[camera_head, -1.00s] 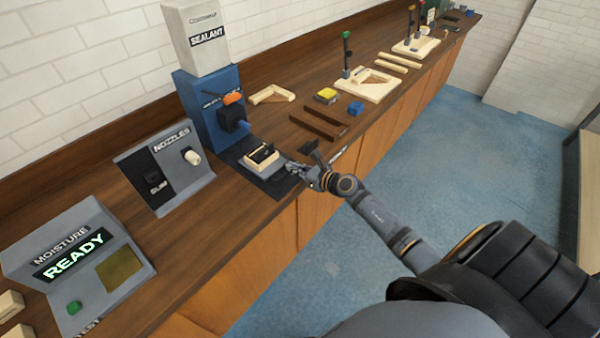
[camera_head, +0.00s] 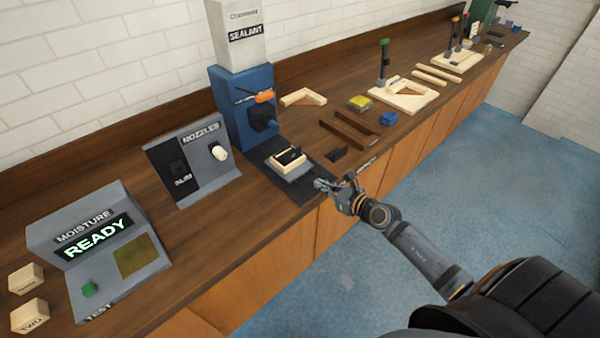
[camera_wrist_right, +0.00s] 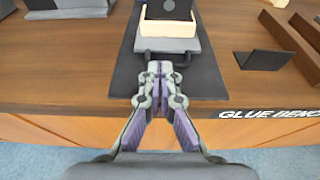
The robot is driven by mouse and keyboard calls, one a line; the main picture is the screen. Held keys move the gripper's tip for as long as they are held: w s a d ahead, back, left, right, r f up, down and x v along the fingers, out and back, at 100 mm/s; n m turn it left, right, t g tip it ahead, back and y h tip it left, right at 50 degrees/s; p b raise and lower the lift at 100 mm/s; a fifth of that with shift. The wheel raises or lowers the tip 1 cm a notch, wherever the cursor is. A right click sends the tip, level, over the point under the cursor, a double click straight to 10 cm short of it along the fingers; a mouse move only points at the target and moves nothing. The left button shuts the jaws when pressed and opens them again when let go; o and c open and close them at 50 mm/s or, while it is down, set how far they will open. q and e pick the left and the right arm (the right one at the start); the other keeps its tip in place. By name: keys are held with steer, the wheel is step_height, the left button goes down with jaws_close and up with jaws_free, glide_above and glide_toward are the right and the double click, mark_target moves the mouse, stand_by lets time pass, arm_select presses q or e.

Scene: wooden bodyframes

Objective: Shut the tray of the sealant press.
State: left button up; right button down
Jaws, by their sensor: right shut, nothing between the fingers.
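The sealant press is a blue stand (camera_head: 232,112) with a white block labelled SEALANT (camera_head: 238,32) on top and a dark nozzle head at its front. Its grey tray (camera_head: 297,171) sits out in front on a dark base plate (camera_head: 300,190), holding a pale wooden piece (camera_head: 288,160) with a dark part on it. In the right wrist view the tray (camera_wrist_right: 168,45) has a dark handle (camera_wrist_right: 180,62) on its near side. My right gripper (camera_head: 322,185) is shut and empty; in the wrist view its fingertips (camera_wrist_right: 160,68) are at the handle, contact unclear. My left gripper is out of view.
A NOZZLES stand (camera_head: 190,160) and a MOISTURE tester (camera_head: 100,250) reading READY stand to the left. Dark strips (camera_head: 350,130), yellow and blue (camera_head: 388,118) blocks and a wooden fixture (camera_head: 405,95) lie to the right. The bench front edge is beneath my gripper.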

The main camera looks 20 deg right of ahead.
mark_target(293, 167)
steer(key=x, duration=0.6)
steer(key=r+x, duration=0.1)
steer(key=x, duration=0.3)
steer(key=shift+w, duration=0.1)
steer(key=shift+w+a+f, duration=0.1)
steer(key=shift+w+a, duration=0.15)
steer(key=shift+w, duration=0.2)
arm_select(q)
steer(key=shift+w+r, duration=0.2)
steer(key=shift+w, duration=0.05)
arm_select(e)
steer(key=shift+w, duration=0.15)
